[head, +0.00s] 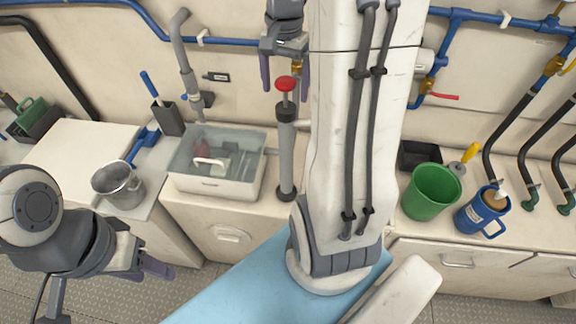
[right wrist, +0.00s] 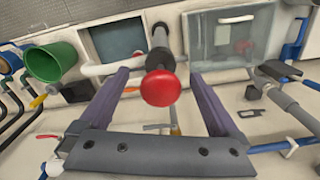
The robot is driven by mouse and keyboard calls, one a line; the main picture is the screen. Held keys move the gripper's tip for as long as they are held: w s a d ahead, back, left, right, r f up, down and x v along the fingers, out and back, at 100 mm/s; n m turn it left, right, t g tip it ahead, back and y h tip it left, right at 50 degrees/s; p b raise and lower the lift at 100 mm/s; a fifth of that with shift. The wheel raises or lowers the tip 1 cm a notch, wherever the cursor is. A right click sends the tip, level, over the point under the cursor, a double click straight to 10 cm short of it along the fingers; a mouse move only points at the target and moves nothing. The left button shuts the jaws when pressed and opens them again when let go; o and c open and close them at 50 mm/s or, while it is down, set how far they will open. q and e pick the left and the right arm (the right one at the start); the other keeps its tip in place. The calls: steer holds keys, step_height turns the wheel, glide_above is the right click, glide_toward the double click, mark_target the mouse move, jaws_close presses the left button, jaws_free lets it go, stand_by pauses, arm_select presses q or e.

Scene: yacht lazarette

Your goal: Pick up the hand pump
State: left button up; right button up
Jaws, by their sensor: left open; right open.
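The hand pump (head: 286,150) is a grey upright cylinder with a thin rod and a red knob on top. It stands on the counter, right of the clear-sided bin. My right gripper (head: 285,80) is open, reaching in from above, with a finger on either side of the red knob in the picture. In the right wrist view the hand pump's red knob (right wrist: 161,88) shows between the two purple fingers, with a gap on each side. The pump body is partly hidden behind the knob there. My left gripper (head: 155,266) is open and empty, low at the left, away from the pump.
The bin (head: 213,188) holds small items. A steel pot (head: 118,185) stands left of it. A green bucket (head: 432,192) and a blue mug-like container (head: 481,214) stand at the right. Blue pipes (head: 228,41) run along the wall behind.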

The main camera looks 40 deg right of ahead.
mark_target(285, 107)
step_height(285, 107, down, 4)
steer(key=shift+w+d+p, duration=0.1)
steer(key=shift+p, duration=0.3)
jaws_close()
steer(key=shift+r, duration=0.2)
